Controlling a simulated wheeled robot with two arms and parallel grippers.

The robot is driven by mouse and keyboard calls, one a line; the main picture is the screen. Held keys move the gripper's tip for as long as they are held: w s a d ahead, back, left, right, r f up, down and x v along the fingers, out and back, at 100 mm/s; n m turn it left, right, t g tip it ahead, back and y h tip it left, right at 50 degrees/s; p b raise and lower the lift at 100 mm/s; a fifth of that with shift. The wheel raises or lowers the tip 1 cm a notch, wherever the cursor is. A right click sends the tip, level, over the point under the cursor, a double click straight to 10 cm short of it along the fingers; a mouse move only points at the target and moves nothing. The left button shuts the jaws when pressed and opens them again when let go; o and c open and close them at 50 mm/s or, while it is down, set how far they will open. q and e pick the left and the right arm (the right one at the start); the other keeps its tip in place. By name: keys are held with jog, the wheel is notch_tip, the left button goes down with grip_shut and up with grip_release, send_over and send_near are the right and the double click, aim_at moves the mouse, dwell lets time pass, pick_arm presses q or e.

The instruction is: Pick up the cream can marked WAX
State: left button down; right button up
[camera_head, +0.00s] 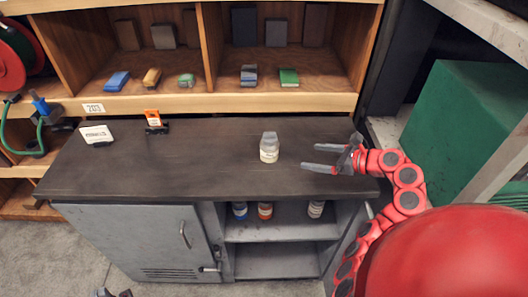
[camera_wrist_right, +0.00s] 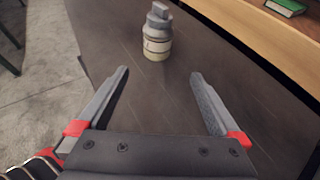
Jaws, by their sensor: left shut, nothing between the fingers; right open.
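A cream can (camera_head: 269,150) with a pale label and a grey top stands upright on the dark countertop; its lettering is too small to read. It also shows in the right wrist view (camera_wrist_right: 157,45), ahead of the fingertips. My right gripper (camera_head: 312,158) is open and empty over the counter, to the right of the can and apart from it. Its two fingers show in the right wrist view (camera_wrist_right: 160,75), with bare counter between them. My left gripper (camera_head: 110,293) shows only as a small dark part at the bottom edge, shut and empty, low in front of the cabinet.
The countertop (camera_head: 200,160) is mostly clear. A white card (camera_head: 97,134) and an orange-and-black item (camera_head: 155,121) lie at its left. Below, an open shelf holds a blue can (camera_head: 240,210), an orange can (camera_head: 265,210) and a pale can (camera_head: 316,209). Wooden cubbies (camera_head: 230,103) stand behind.

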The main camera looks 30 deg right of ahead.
aim_at(277, 152)
jog(key=b+x, duration=0.2)
jog(key=x, duration=0.2)
jog(key=p+x, duration=0.1)
jog(key=x, duration=0.5)
jog(key=shift+w+a, duration=0.2)
jog(key=shift+w, duration=0.1)
jog(key=shift+w+a+f+p, duration=0.1)
jog(key=shift+w+a+p, duration=0.05)
jog(key=shift+w+p, duration=0.15)
jog(key=p+x, duration=0.1)
jog(key=x, duration=0.1)
jog(key=p+x, duration=0.1)
jog(key=x, duration=0.1)
jog(key=shift+a, duration=0.35)
jog(key=shift+w+f, duration=0.1)
jog(key=shift+w, duration=0.2)
jog(key=c, duration=0.9)
